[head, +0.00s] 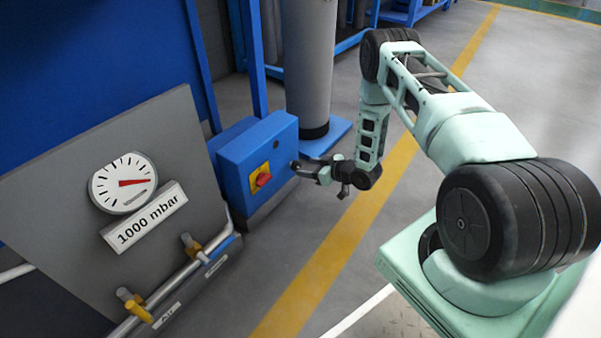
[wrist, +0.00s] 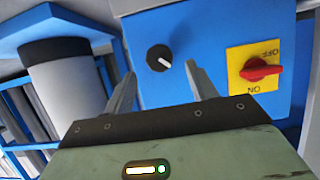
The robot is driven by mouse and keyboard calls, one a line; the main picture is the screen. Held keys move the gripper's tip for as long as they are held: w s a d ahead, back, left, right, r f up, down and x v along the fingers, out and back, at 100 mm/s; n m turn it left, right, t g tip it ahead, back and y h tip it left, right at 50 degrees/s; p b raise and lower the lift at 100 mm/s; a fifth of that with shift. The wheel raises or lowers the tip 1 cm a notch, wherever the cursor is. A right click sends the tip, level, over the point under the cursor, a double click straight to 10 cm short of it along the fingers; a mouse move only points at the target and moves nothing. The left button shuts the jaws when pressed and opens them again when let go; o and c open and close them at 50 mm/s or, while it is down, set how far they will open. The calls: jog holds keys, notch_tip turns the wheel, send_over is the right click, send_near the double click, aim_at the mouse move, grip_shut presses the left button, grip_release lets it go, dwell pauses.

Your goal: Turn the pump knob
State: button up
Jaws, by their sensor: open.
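A round black knob (wrist: 159,58) with a white pointer line sits on the face of a blue box (wrist: 195,35) in the wrist view. The same box (head: 262,148) stands left of my gripper in the head view, where I cannot clearly make out the black knob. My gripper (wrist: 159,72) is open, its two fingers apart, pointing at the box face. The knob shows between the fingertips, and nothing is visibly held. In the head view my gripper (head: 302,170) is close to the box's right side; contact cannot be told.
A red switch (wrist: 260,69) on a yellow ON/OFF plate is right of the knob. A grey panel (head: 75,190) carries a gauge (head: 122,183) and a "1000 mbar" label (head: 145,217). A grey cylinder (head: 307,65) stands behind the box. The floor on the right is open.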

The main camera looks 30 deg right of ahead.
aim_at(298, 168)
jog(key=shift+b+x, duration=0.8)
jog(key=shift+x, duration=1.4)
jog(key=c, duration=1)
jog(key=n+p, duration=0.1)
jog(key=n+h+p, duration=0.1)
jog(key=p, duration=0.1)
jog(key=shift+s+a+h, duration=0.15)
jog(key=shift+a+h, duration=0.1)
jog(key=shift+h, duration=0.05)
jog(key=n+t+h+p, duration=0.1)
jog(key=n, duration=0.1)
jog(key=n+t+h+p, duration=0.1)
jog(key=n, duration=0.1)
jog(key=shift+f+p, duration=0.15)
jog(key=shift+p, duration=0.25)
